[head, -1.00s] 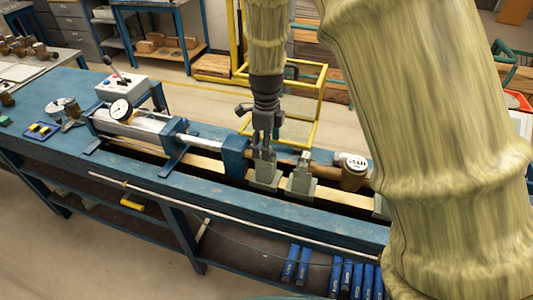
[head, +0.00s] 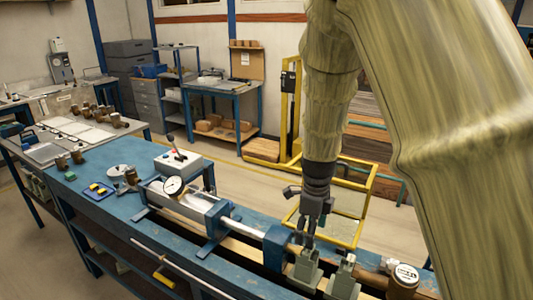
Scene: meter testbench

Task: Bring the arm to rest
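My gripper (head: 307,228) hangs at the end of my arm, pointing down over the blue test bench (head: 215,262). Its fingers are above or beside a grey-green clamp block (head: 305,270) just right of the blue end block (head: 276,247). The fingers are small and dark, and I cannot tell whether they are open or hold anything. A brass meter with a white round face (head: 404,274) lies to the right on the bench. A second grey-green block (head: 342,282) stands between the clamp block and the meter. My upper arm hides the right side.
A pressure gauge (head: 173,186) and a white switch box (head: 178,161) stand on the bench to the left. A yellow frame (head: 368,190) stands on the floor behind my gripper. A side table (head: 80,137) with several brass meters is at the far left. Open floor lies behind the bench.

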